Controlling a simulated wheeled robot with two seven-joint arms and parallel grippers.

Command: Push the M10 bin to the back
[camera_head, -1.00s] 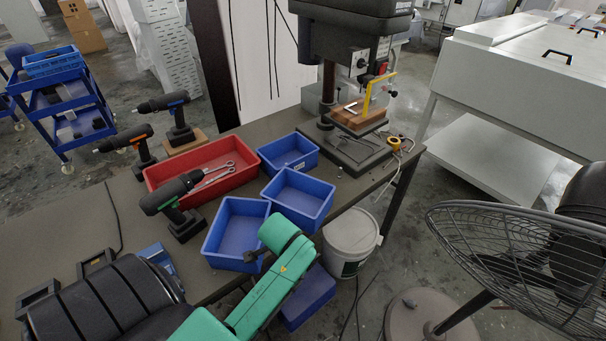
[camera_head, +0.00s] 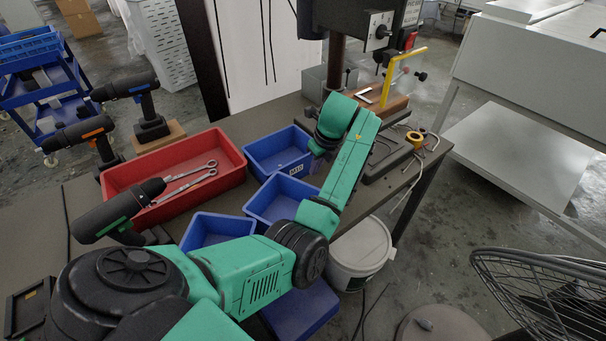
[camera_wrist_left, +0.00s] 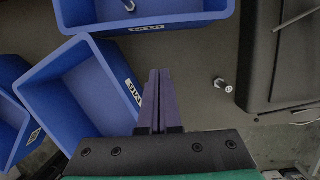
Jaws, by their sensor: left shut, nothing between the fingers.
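The M10 bin (camera_head: 262,150) is a blue open bin beside the red bin, the farthest back of the blue bins on the bench. Its label faces the front right. In the left wrist view the M10 bin (camera_wrist_left: 185,20) is at the top, with a bolt inside. My left gripper (camera_wrist_left: 158,72) is shut and empty, its fingertips a short way from the labelled wall. I cannot tell if they touch it. In the head view the fingers are mostly hidden by my left wrist. My right gripper is not in view.
A second blue bin (camera_head: 268,205) is close to my left fingers; it also shows in the left wrist view (camera_wrist_left: 75,95). A third blue bin (camera_head: 205,230) is partly behind my arm. A red bin (camera_head: 225,150) holds wrenches. A loose bolt (camera_wrist_left: 223,85) lies right of the fingers.

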